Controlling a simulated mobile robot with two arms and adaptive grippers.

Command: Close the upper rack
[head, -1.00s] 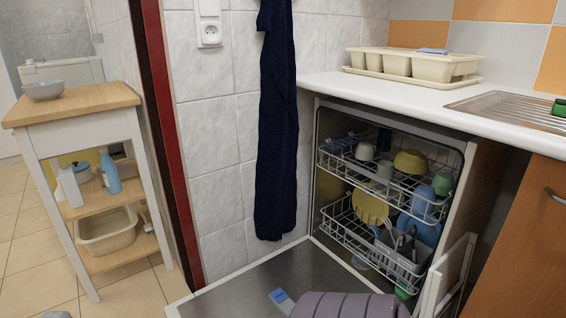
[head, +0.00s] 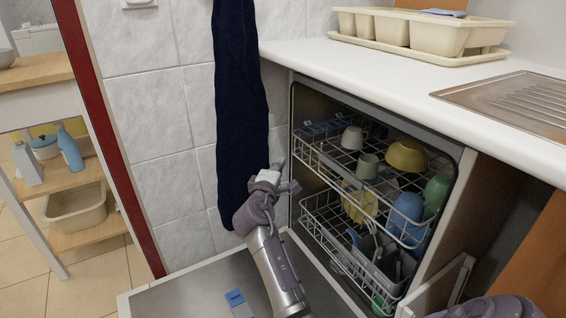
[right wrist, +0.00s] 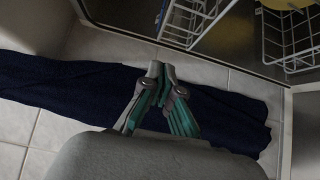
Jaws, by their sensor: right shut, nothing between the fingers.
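The upper rack (head: 322,160) is a white wire rack in the open dishwasher, holding cups and a yellow bowl (head: 407,155). It stands partly out, its front rim near the dishwasher's opening. In the right wrist view the upper rack (right wrist: 196,22) shows at the top, turned sideways. My right gripper (head: 277,175) is left of the rack's left end, in front of the dark towel. Its fingers are together and empty, apart from the rack. The right gripper (right wrist: 157,70) also shows in the right wrist view, over the towel and tiles.
The lower rack (head: 318,222) below holds a yellow plate and a cutlery basket. The dishwasher door (head: 190,290) lies open at the front. A dark blue towel (head: 240,100) hangs left of the opening. The white counter (head: 390,90) overhangs the dishwasher.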

